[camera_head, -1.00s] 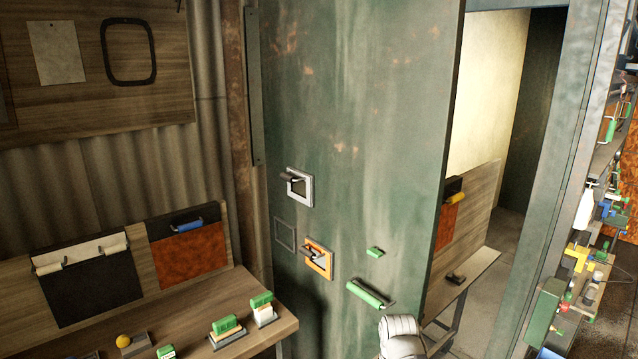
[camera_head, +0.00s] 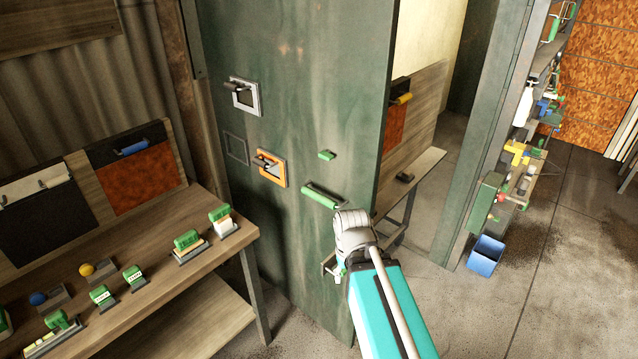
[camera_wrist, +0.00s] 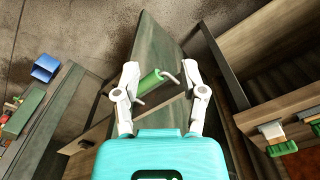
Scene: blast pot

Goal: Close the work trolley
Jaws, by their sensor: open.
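A tall green metal panel (camera_head: 290,140) stands upright like a door, with an opening at its right edge; I cannot tell for sure that it is the work trolley. A green bar handle (camera_head: 321,196) is fixed low on its face. In the wrist view the handle (camera_wrist: 152,84) shows ahead, between the spread white fingers of my gripper (camera_wrist: 160,72). My gripper is open and holds nothing; I cannot tell whether a finger touches the handle. In the head view my turquoise and white arm partly hides the panel's lower right.
A wooden bench (camera_head: 150,280) with green-handled tools stands at the left. A second bench (camera_head: 425,172) shows behind the opening. A crowded shelf (camera_head: 505,160) and a blue bin (camera_head: 486,255) stand at the right. The floor at lower right is clear.

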